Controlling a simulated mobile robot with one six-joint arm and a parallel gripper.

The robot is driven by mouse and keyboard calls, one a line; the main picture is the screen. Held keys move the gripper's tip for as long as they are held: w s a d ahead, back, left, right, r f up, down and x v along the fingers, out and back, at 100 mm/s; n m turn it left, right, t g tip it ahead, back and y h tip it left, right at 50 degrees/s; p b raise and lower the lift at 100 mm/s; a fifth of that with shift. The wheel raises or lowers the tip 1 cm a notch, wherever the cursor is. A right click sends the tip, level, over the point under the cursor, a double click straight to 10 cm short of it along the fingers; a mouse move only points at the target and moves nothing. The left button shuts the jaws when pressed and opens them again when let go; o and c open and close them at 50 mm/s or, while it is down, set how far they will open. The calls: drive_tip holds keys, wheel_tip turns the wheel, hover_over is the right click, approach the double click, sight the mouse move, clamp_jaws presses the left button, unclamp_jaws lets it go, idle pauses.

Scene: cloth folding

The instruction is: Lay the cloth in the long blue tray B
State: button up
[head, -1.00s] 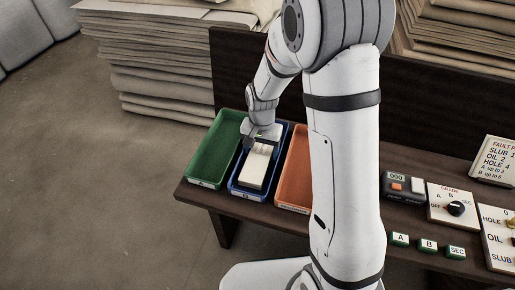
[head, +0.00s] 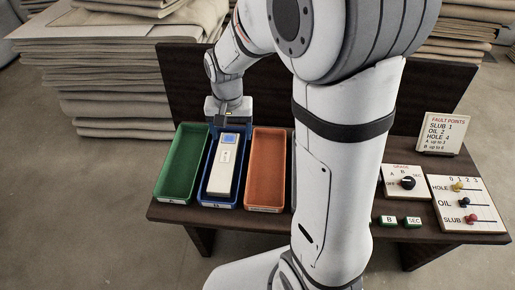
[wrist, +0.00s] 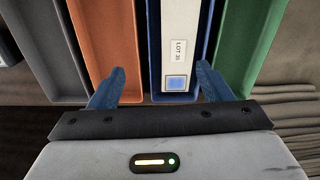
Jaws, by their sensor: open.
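The cloth (head: 224,178) is a long white folded bundle with a tag and a blue patch at its far end. It lies lengthwise inside the long blue tray B (head: 211,165), within its walls. In the wrist view the cloth (wrist: 179,30) shows its "LOT" tag and blue patch between the walls of the blue tray (wrist: 154,60). My gripper (wrist: 160,70) is open and empty, with its blue fingers apart, one on each side of the blue tray's end. In the head view my gripper (head: 228,118) is at the far end of the tray, and its fingers are hard to make out.
A green tray (head: 181,165) stands left of the blue one and an orange tray (head: 266,170) right of it. A grey tray (wrist: 40,50) shows in the wrist view. A dark back panel rises behind. Control boxes (head: 407,183) stand at the right.

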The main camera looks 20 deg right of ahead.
drive_tip(key=s+d+r+n, duration=0.1)
drive_tip(key=s+d+r, duration=0.1)
drive_tip(key=s, duration=0.5)
drive_tip(key=s+d+r+n+t, duration=0.1)
drive_tip(key=s+d+r+n, duration=0.1)
drive_tip(key=s, duration=0.6)
drive_tip(key=shift+d+r, duration=0.6)
drive_tip(key=shift+d, duration=0.35)
wheel_tip(320, 180, up, 30)
drive_tip(key=t+p, duration=0.1)
drive_tip(key=p, duration=2.6)
drive_tip(key=shift+s+d, duration=0.3)
drive_tip(key=shift+s, duration=0.05)
